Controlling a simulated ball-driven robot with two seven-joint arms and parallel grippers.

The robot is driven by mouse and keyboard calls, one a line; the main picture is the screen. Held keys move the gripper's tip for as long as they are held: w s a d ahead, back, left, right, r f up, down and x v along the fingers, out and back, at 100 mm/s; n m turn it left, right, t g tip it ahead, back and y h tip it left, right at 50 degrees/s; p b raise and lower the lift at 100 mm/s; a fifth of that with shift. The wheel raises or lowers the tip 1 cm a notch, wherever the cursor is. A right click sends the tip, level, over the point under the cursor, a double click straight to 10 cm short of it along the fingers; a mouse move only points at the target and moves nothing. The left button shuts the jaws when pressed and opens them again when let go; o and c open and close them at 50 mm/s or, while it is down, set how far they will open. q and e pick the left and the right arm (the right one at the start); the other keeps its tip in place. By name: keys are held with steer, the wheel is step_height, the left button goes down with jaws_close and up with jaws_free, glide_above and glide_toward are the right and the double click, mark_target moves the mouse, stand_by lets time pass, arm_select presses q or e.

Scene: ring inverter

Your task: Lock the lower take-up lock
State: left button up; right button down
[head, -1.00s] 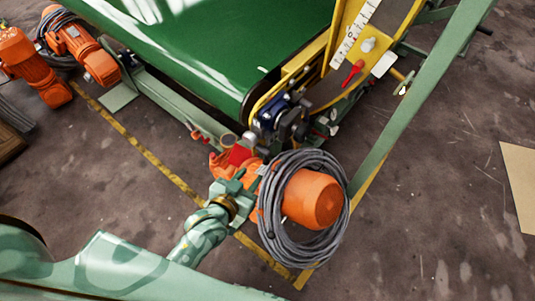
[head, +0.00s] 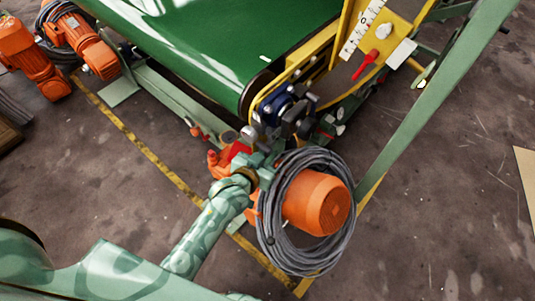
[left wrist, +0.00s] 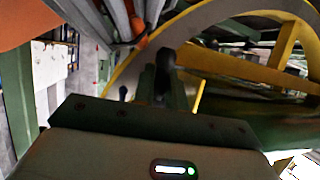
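My left gripper (head: 275,158) is in the head view, beside the grey cable coil and close under the blue and dark fittings (head: 288,112) at the belt's end. Its fingertips are partly hidden there, and I cannot tell whether they are apart. Another red handle (head: 370,59) sits higher on the yellow plate. My right gripper is not in view.
The grey cable coil (head: 270,222) hangs around an orange motor (head: 318,203), right beside my left wrist. The green belt (head: 200,45) lies above. A green frame bar (head: 425,105) slopes down on the right. Bare floor (head: 440,220) is at the lower right.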

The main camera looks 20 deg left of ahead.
arm_select(q)
steer(key=shift+f, duration=0.15)
jaws_close()
steer(key=shift+w+t+b, duration=0.1)
steer(key=shift+t+b, duration=0.2)
steer(key=shift+t, duration=0.3)
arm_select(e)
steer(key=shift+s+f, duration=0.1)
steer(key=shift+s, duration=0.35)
arm_select(q)
steer(key=o, duration=0.7)
jaws_free()
steer(key=shift+c, duration=0.2)
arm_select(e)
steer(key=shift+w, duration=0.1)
